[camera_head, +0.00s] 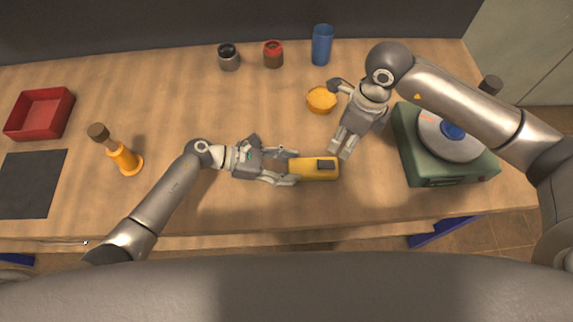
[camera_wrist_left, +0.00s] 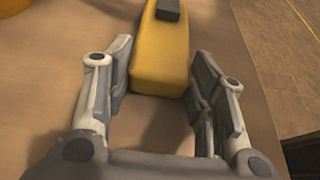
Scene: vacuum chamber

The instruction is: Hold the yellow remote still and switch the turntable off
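The yellow remote (camera_head: 310,170) lies on the wooden table, with a dark grey part on its top near the right end. My left gripper (camera_head: 291,167) is at the remote's left end with its fingers apart. In the left wrist view the remote (camera_wrist_left: 160,60) reaches in between the two open fingers (camera_wrist_left: 162,85), with a gap visible beside it.
A blue cup (camera_head: 321,45), a red jar (camera_head: 273,54) and a grey jar (camera_head: 228,58) stand at the back.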

